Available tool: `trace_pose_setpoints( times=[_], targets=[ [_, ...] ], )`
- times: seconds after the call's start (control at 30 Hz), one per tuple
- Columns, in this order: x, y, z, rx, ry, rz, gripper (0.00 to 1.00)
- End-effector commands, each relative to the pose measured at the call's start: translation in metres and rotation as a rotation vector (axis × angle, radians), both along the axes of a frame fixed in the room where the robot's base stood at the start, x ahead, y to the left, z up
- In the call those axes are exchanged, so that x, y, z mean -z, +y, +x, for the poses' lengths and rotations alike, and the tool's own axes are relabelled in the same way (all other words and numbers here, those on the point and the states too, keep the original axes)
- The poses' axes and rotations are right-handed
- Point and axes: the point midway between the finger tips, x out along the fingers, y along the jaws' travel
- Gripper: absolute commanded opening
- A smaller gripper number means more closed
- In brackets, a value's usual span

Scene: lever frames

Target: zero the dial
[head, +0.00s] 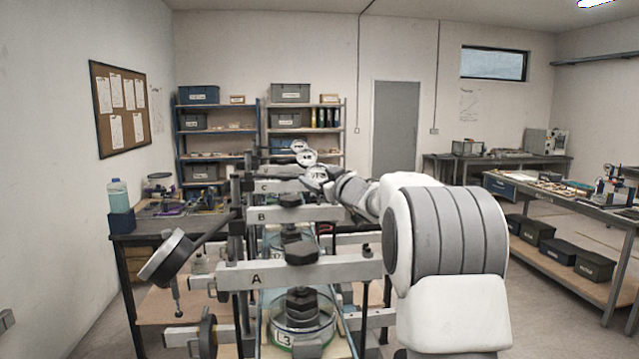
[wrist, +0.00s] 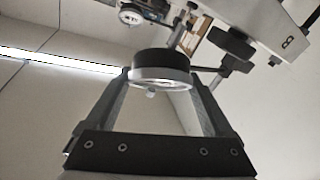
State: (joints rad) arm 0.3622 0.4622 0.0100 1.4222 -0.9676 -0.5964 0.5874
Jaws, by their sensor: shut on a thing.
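A round dial (wrist: 160,75) with a black upper body and a silver rim sits between the two fingers of my gripper (wrist: 161,80) in the wrist view. The fingers are shut on its rim from both sides. Its face is seen too edge-on to read a pointer. In the head view, the nearest dial with a pale face (head: 315,176) stands above the lever frames, right beside the end of my arm. Two more dials, a middle one (head: 307,157) and a far one (head: 299,146), stand behind it. My fingers are too small to make out there.
Beams marked A (head: 235,276), B (head: 345,214) and C run one behind another; beam B (wrist: 270,25) also shows in the wrist view. A round weight (head: 165,257) on a lever sticks out left. A glass dish (head: 303,325) stands under beam A. A side bench (head: 560,190) stands right.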

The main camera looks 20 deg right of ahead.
Motion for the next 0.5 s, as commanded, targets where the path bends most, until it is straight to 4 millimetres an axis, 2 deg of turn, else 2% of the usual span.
trace_pose_setpoints(
  times=[0.4, 0.43, 0.5],
  targets=[
    [-0.0005, -0.0002, -0.0004, 0.022, -0.004, 0.024, 0.31],
    [-0.0005, -0.0002, -0.0004, 0.022, -0.004, 0.024, 0.92],
    [-0.0005, -0.0002, -0.0004, 0.022, -0.004, 0.024, 1.00]
  ],
)
